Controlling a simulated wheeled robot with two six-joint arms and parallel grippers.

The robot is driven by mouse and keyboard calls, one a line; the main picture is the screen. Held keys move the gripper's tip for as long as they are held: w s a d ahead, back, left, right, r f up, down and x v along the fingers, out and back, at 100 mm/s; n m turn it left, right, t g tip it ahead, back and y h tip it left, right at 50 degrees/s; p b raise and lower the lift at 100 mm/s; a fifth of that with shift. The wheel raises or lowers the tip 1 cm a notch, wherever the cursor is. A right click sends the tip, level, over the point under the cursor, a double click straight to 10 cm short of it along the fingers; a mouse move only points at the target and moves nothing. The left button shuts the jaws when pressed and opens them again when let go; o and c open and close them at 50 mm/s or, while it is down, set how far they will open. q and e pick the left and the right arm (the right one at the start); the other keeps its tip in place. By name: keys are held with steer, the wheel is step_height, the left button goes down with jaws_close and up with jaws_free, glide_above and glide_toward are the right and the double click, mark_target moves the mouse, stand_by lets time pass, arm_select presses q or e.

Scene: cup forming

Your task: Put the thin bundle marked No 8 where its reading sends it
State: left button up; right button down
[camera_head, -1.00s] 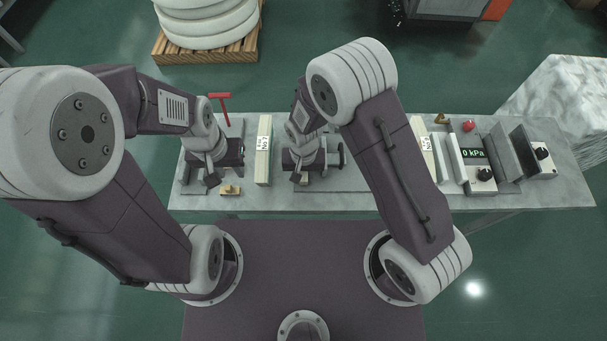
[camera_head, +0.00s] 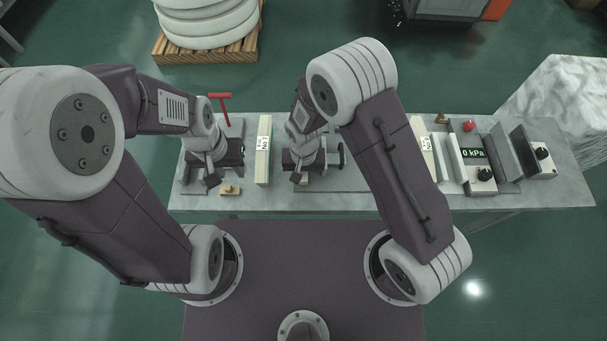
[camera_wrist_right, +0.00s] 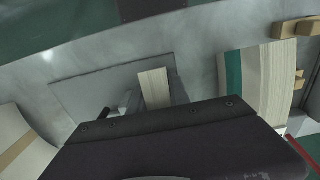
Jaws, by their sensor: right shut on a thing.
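My right gripper (camera_head: 301,176) is low over the middle of the bench. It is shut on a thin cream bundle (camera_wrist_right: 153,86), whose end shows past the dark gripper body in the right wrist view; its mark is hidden. My left gripper (camera_head: 212,177) is low at the bench's left end, beside a small wooden block (camera_head: 230,189); its jaws are too small to read. A device with a display (camera_head: 473,154) reading 0 kPa stands at the right.
A cream stack (camera_head: 263,165) with a white label stands between my grippers; its teal band shows in the right wrist view (camera_wrist_right: 234,78). A red T-handle (camera_head: 221,97) is at the back left. A red button (camera_head: 469,126) is at right.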

steer(key=shift+r+p, duration=0.9)
stand_by(0.5)
step_height(320, 180, up, 11)
steer(key=p, duration=0.9)
steer(key=shift+f, duration=0.1)
stand_by(0.4)
